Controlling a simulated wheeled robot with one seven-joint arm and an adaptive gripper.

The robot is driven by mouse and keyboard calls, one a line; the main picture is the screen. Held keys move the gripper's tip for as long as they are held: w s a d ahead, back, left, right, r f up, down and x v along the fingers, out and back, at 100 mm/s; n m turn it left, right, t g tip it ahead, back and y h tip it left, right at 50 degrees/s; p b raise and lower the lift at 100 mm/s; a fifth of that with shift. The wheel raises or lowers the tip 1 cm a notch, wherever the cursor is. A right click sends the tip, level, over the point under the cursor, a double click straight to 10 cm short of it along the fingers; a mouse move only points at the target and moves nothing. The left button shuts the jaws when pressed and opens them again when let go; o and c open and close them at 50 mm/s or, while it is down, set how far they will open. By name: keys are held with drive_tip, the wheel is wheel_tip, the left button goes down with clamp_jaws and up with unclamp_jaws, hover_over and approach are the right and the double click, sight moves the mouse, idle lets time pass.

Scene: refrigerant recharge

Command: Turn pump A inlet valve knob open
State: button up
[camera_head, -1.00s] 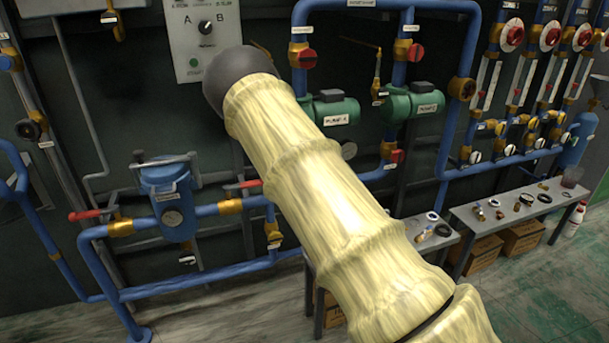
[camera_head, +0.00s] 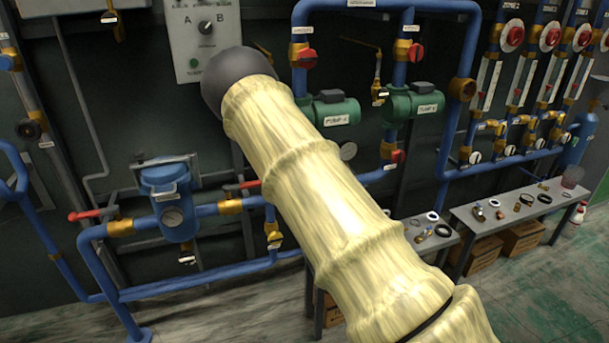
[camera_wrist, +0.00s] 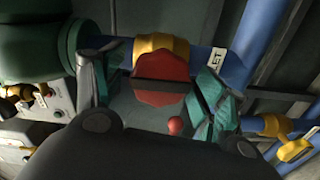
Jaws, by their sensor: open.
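In the wrist view, a red valve knob (camera_wrist: 160,80) sits on a brass fitting (camera_wrist: 162,45) in a blue pipe. A white label partly readable as "ET" (camera_wrist: 217,58) is just right of it. My gripper (camera_wrist: 162,72) is open, with one teal-padded finger on each side of the knob. I cannot tell whether either finger touches it. In the head view, green pump A (camera_head: 335,112) shows beside my arm. My arm hides my gripper and the area below pump A there.
Pump B (camera_head: 412,105) and its red knob (camera_head: 397,156) are to the right. A blue filter housing (camera_head: 172,202) and red lever (camera_head: 84,214) are at left. A bench (camera_head: 480,222) with small parts stands at right. In the wrist view, a small red ball (camera_wrist: 174,125) is below the knob.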

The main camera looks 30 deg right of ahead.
drive_tip(key=v, duration=1.1)
drive_tip(key=shift+s, duration=0.4)
drive_tip(key=shift+a, duration=0.15)
drive_tip(key=s+a+f+m+g, duration=0.3)
drive_tip(key=s+f, duration=0.3)
drive_tip(key=f, duration=0.4)
drive_tip(key=s+a+f+m+g, duration=0.3)
drive_tip(key=s+f+g, duration=0.15)
drive_tip(key=f, duration=0.55)
drive_tip(key=s+a+f+m+g+y, duration=0.1)
drive_tip(key=s+a+f+m+g, duration=0.1)
drive_tip(key=s+a+f, duration=0.4)
drive_tip(key=s+a+f+m+g+y, duration=0.1)
drive_tip(key=s+a+f+m+g, duration=0.15)
drive_tip(key=s+f, duration=0.4)
drive_tip(key=s+a+f+m+g+y, duration=0.1)
drive_tip(key=s+a+m+g, duration=0.15)
drive_tip(key=s+a, duration=0.45)
drive_tip(key=s+a+f+m+g+y, duration=0.1)
drive_tip(key=s+a+g, duration=0.25)
drive_tip(key=s, duration=0.75)
wheel_tip(320, 180, up, 15)
drive_tip(key=p, duration=1.5)
drive_tip(key=shift+s+a, duration=0.25)
